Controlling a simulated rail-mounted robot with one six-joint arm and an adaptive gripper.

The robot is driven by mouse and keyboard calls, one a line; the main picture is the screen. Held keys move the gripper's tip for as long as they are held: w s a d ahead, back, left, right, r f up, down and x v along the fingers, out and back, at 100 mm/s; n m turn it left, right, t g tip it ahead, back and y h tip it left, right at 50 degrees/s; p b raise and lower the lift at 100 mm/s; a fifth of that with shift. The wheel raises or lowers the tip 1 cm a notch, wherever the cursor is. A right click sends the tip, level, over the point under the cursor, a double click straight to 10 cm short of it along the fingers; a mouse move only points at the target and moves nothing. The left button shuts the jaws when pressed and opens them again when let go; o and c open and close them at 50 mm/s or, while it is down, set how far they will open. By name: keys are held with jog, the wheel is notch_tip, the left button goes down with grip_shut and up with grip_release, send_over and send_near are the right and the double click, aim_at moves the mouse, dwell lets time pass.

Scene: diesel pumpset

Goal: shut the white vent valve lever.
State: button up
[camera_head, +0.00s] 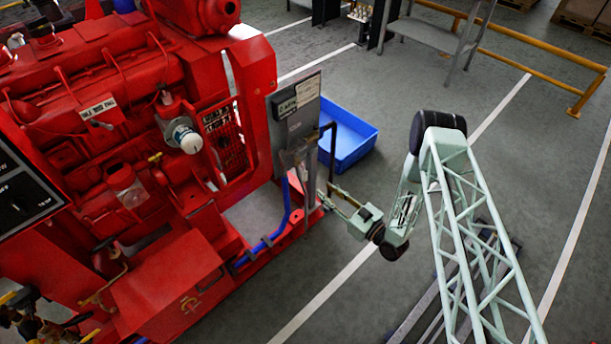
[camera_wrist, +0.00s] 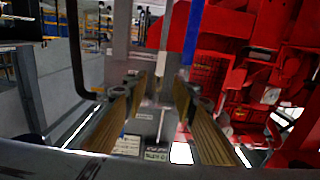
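My gripper (camera_head: 330,194) is at the pipework by the grey panel (camera_head: 296,108), on the right side of the red engine. In the wrist view its two brown-padded fingers (camera_wrist: 163,82) stand apart with a gap between them. A grey vertical pipe (camera_wrist: 170,35) rises beyond the fingertips. A thin pale piece (camera_wrist: 161,120) shows between the fingers; I cannot tell whether it is the white vent valve lever. I cannot make out the lever surely in the head view, where it is small or hidden. No grip on anything is visible.
The red engine (camera_head: 110,130) fills the left of the head view. A blue hose (camera_head: 283,215) runs beside the pipes, and a dark bent pipe (camera_head: 333,150) stands close to my gripper. A blue crate (camera_head: 345,140) lies behind.

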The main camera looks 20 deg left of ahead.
aim_at(306, 175)
jog(key=shift+b+x, duration=0.6)
jog(key=shift+x, duration=5.8)
jog(key=shift+c, duration=0.2)
grip_shut()
